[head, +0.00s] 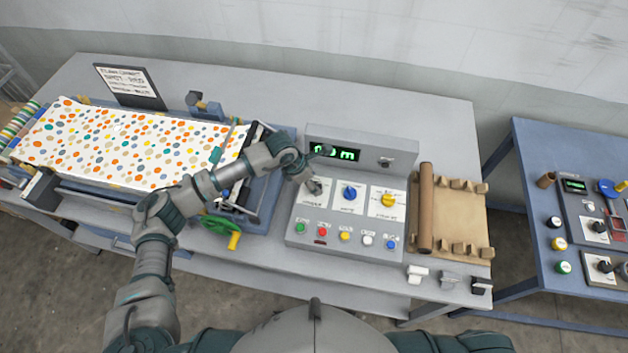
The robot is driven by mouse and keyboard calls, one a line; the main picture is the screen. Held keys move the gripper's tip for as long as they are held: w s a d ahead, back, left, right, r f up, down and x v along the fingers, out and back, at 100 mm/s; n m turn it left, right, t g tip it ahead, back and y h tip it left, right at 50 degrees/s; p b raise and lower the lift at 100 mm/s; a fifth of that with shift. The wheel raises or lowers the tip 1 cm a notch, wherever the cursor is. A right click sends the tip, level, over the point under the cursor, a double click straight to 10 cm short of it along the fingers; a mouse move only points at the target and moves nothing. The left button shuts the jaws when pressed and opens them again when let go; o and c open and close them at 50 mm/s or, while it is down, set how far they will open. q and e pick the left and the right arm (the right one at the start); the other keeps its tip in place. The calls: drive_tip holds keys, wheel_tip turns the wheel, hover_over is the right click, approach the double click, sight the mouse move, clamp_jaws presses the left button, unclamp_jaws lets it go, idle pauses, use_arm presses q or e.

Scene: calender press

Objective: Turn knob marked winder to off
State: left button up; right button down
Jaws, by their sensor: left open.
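The grey control panel (345,235) stands on the bench, with a row of three knob plates on its sloped face. The blue knob (350,193) is in the middle and the yellow knob (388,200) is on the right. My left gripper (317,170) is open over the left knob plate (307,203) and hides most of it. A dark shape there may be a knob or a finger; I cannot tell, nor whether it touches. The plate lettering is too small to read, so I cannot tell which knob is marked winder. My right gripper is out of view.
Several coloured buttons (345,236) line the panel's lower edge. The dotted sheet (130,140) and green handwheel (221,224) are left, a brown roll (425,207) right.

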use_arm(q)
drive_tip(key=shift+d+f, duration=0.2)
drive_tip(key=shift+f, duration=0.35)
drive_tip(key=c, duration=1.1)
drive_tip(key=shift+n, duration=0.4)
drive_tip(key=n+t+b, duration=0.1)
drive_tip(key=n, duration=0.1)
drive_tip(key=n+t+y+b, duration=0.1)
drive_tip(key=n+b, duration=0.1)
drive_tip(key=shift+d+f+n+b, duration=0.15)
drive_tip(key=shift+n+b, duration=0.15)
drive_tip(key=n+y+b, duration=0.1)
drive_tip(key=n, duration=0.1)
drive_tip(key=n+t+b, duration=0.1)
drive_tip(key=n+b, duration=0.1)
drive_tip(key=n, duration=0.1)
drive_tip(key=shift+s+y+b, duration=0.15)
drive_tip(key=shift+y+b, duration=0.15)
drive_tip(key=shift+y, duration=0.1)
drive_tip(key=shift+n+y+b, duration=0.3)
drive_tip(key=shift+n+b, duration=0.05)
drive_tip(key=shift+n, duration=0.55)
